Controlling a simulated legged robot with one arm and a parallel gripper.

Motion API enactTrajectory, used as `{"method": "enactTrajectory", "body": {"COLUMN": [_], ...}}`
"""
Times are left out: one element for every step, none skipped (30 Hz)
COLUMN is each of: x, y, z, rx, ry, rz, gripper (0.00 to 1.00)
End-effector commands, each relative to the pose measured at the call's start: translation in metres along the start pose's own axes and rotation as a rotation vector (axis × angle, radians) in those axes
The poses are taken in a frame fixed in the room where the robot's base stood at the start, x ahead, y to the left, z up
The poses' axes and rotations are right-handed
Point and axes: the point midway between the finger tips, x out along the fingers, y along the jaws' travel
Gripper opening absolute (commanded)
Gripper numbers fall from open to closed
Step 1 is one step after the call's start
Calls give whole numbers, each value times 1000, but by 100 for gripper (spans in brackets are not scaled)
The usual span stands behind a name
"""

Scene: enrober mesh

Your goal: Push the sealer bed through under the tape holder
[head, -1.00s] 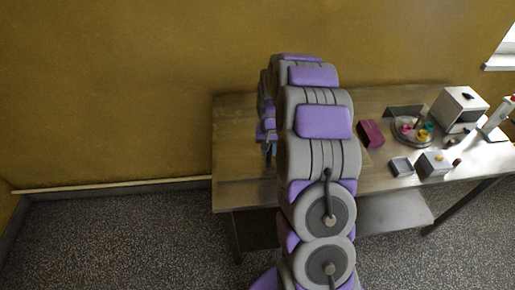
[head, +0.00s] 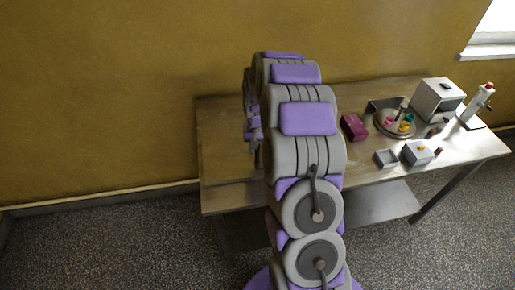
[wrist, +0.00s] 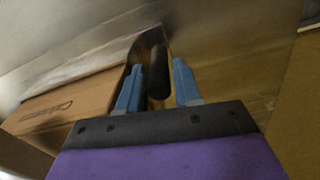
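In the wrist view, my gripper (wrist: 157,66) has its two blue fingers spread apart. A dark cylinder, perhaps a handle (wrist: 159,72), shows in the gap between them, with space on both sides; I cannot tell how deep it sits between the fingers. A curved shiny metal piece (wrist: 150,40) is just beyond it. A brown cardboard box (wrist: 68,108) with printing lies to the left of the fingers. I cannot identify the sealer bed or tape holder with certainty. In the head view, my arm hides the gripper and most of that work area.
A long table (head: 225,130) stands against the ochre wall. On its right are a magenta box (head: 354,127), a round tray (head: 381,123) with coloured pieces, a white-grey box (head: 436,99), a small open metal tray (head: 386,158) and a red-topped stand (head: 480,103). The table's left part is largely bare.

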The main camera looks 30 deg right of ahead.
Motion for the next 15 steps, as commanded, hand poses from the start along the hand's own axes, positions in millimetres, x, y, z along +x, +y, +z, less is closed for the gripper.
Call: {"method": "enactTrajectory", "body": {"x": [-7,-12,-19,-25,-31,-40,-46,-53,-62,-69,-76,-85,-92,-99,-108], "y": [0,0,0,0,0,0,0,0,0,0,0,0,0,0,0], "z": [-1,-1,-1,-2,-2,-2,-1,-1,-1,-2,-2,-1,-1,-2,-3], "rx": [0,0,0,0,0,0,0,0,0,0,0,0,0,0,0], "ry": [3,4,6,7,8,7,5,4,5,6,6,5,4,6,9], "rz": [-1,-1,-1,-1,-2,-1,-1,-1,-1,-1,-1,-1,0,-1,-1], "gripper": [34,34,34,34,34,34,34,34,34,34,34,34,34,34,34]}}
